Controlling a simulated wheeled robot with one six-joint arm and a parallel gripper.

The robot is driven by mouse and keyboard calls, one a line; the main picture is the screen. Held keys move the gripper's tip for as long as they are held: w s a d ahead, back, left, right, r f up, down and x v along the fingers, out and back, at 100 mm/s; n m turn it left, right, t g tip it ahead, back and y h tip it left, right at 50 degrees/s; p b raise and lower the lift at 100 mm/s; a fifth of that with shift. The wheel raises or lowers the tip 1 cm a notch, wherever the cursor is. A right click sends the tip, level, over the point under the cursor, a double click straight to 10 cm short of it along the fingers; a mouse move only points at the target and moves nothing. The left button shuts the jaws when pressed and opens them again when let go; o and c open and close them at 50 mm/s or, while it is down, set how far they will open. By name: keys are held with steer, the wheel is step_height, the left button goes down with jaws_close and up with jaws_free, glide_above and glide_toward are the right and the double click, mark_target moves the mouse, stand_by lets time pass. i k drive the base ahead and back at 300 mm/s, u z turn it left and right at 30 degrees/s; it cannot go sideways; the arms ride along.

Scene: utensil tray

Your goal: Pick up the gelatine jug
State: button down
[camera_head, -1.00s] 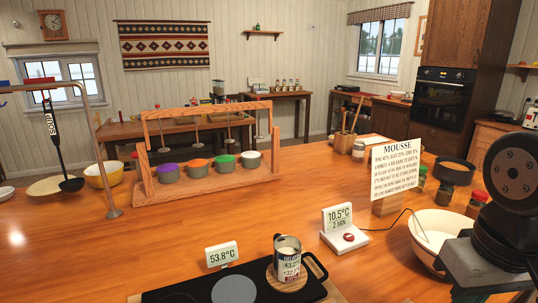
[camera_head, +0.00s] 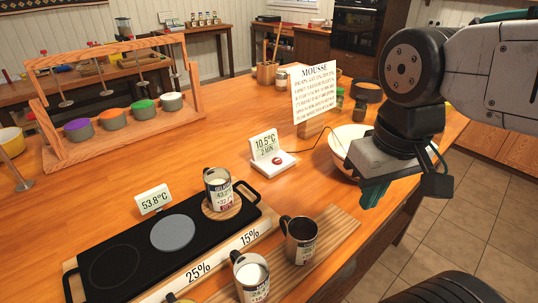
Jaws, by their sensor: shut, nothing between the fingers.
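A metal jug (camera_head: 219,190) with a printed label stands upright on a round wooden pad at the right end of the black hot plate (camera_head: 124,235). The label has a dark heading that seems to begin with GEL, so this looks like the gelatine jug; the small print is hard to read. Its inside is pale. My gripper (camera_head: 374,193) hangs at the right, near the white bowl's front edge and well to the right of the jug. It is shut and empty, apart from the jug.
A dark mug (camera_head: 299,240) and a pale-filled mug (camera_head: 250,277) stand on a wooden board in front. A 10.5°C display (camera_head: 265,147) stands behind the jug. A white bowl (camera_head: 340,138) is beside my gripper. A rack (camera_head: 60,151) with coloured pots is at left. Middle counter is clear.

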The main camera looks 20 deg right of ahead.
mark_target(217, 180)
steer(key=z, duration=0.05)
steer(key=k, duration=0.5)
steer(key=z, duration=1.05)
steer(key=k, duration=0.65)
steer(key=u, duration=1.3)
steer(key=i, duration=0.5)
steer(key=z, duration=0.05)
